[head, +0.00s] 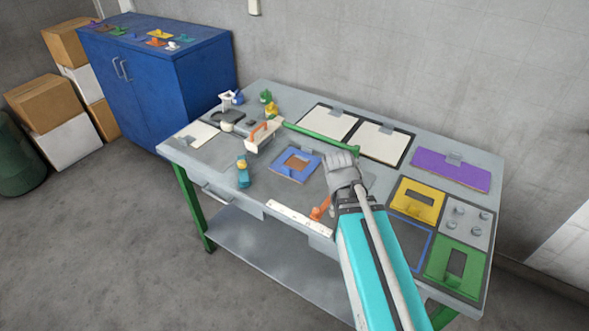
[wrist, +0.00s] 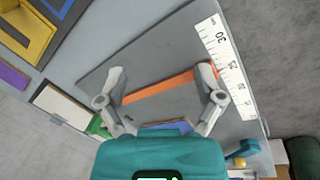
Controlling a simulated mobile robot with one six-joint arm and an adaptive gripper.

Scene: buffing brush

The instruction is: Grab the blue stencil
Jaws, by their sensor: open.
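The blue stencil (head: 295,165), a flat plate with a brownish window, lies on the middle of the workbench (head: 268,222). My gripper (head: 342,172) is just right of it in the head view, over the bench. In the wrist view my gripper (wrist: 162,80) is open with its fingers spread. An orange strip (wrist: 172,84) lies on the grey surface between the fingers. A small blue edge (wrist: 165,126), likely the stencil, shows close to the gripper body; the rest is hidden behind it. I see no contact with the stencil.
A white ruler (head: 292,214) lies along the front edge, with an orange piece (head: 320,208) beside it. Yellow (head: 417,200), green (head: 457,267) and purple (head: 450,170) plates lie right, near an empty blue-outlined slot (head: 428,255).

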